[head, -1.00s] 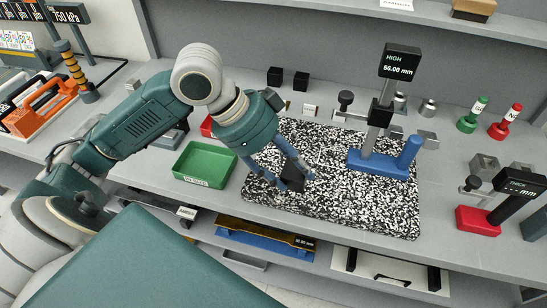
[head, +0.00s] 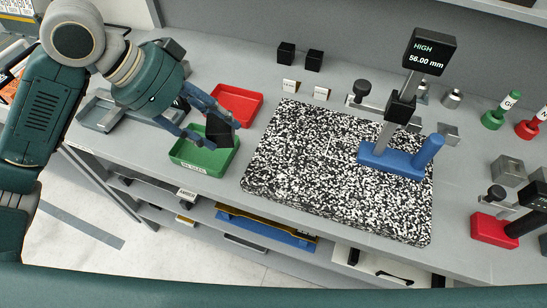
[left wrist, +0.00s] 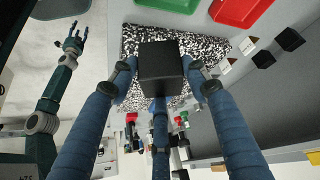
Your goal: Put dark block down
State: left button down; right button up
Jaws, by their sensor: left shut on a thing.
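My left gripper (head: 210,127) is shut on a dark block (head: 219,129). In the head view it holds the block over the green tray (head: 190,160), apparently above its floor; the exact gap is hard to judge. In the left wrist view the dark block (left wrist: 160,66) sits between the blue fingers, and the green tray (left wrist: 172,4) shows only at the top edge. My right gripper (left wrist: 73,37) shows far off in the left wrist view, its fingers spread and empty. It is not in the head view.
A red tray (head: 238,104) lies behind the green one. A grey tray (head: 98,112) is to the left. The speckled mat (head: 290,180) is bare apart from the blue-based height gauge (head: 385,158). Two more dark blocks (head: 286,53) (head: 314,60) stand at the back.

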pick_arm(q)
jog(key=w+d+r+m+g+b, duration=0.1)
jog(key=w+d+r+m+g, duration=0.25)
jog(key=d+r, duration=0.8)
jog(key=shift+m, duration=0.25)
jog(key=shift+s+d+f+p, duration=0.15)
jog(key=shift+f+p, duration=0.25)
jog(key=shift+f, duration=3.05)
jog(key=shift+s+d+f+p, duration=0.15)
jog(key=shift+f+p, duration=0.2)
jog(key=shift+f, duration=3.05)
jog(key=shift+s+d+f+p, duration=0.15)
jog(key=shift+f+p, duration=0.25)
jog(key=shift+f, duration=3.05)
pick_arm(e)
jog(key=shift+s+r, duration=0.25)
jog(key=shift+s, duration=0.25)
jog(key=shift+s+r, duration=0.2)
jog(key=shift+s, duration=0.25)
pick_arm(q)
jog(key=shift+f, duration=0.1)
jog(key=c, duration=0.9)
grip_release()
jog(key=shift+s, duration=0.1)
pick_arm(e)
jog(key=shift+a, duration=0.15)
